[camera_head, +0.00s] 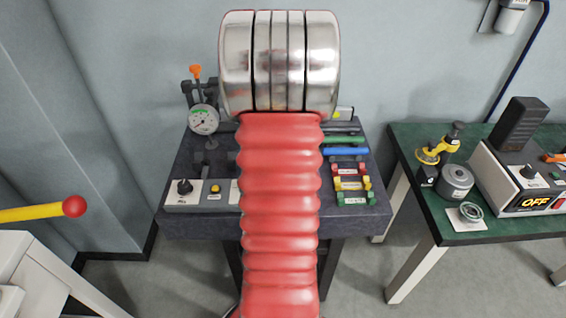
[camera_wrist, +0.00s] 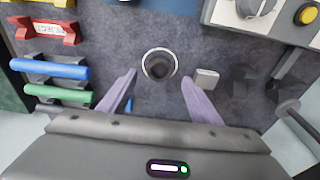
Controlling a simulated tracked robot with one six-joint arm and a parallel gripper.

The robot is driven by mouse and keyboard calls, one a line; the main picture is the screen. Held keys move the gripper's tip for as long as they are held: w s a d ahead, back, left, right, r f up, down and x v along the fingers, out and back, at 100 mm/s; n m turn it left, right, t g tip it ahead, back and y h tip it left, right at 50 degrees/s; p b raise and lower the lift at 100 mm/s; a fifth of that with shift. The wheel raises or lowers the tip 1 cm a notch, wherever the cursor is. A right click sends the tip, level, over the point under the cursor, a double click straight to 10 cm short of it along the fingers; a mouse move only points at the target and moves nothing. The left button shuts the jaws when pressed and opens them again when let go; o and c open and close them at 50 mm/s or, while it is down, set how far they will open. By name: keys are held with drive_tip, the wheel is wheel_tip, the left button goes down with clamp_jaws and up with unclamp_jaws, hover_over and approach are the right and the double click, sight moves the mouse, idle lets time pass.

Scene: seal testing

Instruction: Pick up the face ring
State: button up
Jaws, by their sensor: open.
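In the wrist view, a round metallic ring with a dark middle (camera_wrist: 145,62) sits on the dark grey slab, apparently the face ring. My gripper (camera_wrist: 160,77) is open, with its two pale purple fingers pointing toward it. The fingertips lie to the left and right of the ring's near edge, with a gap on each side. I cannot tell how high they are above the slab. In the head view my own red arm hides the middle of the slab, so neither this ring nor my gripper shows there.
The slab (camera_head: 180,222) holds a dial gauge (camera_head: 204,120), a control box (camera_head: 184,193) and coloured racks (camera_head: 353,184). A small grey block (camera_wrist: 207,77) sits close to my right finger.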

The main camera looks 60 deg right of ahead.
drive_tip(key=f, duration=0.4)
drive_tip(key=shift+d+f, duration=0.3)
drive_tip(key=shift+f, duration=0.1)
drive_tip(key=shift+c, duration=0.4)
drive_tip(key=c, duration=1.1)
drive_tip(key=shift+r, duration=0.1)
drive_tip(key=shift+c, duration=0.2)
wheel_tip(320, 180, up, 10)
idle(0.7)
drive_tip(key=shift+s, duration=0.1)
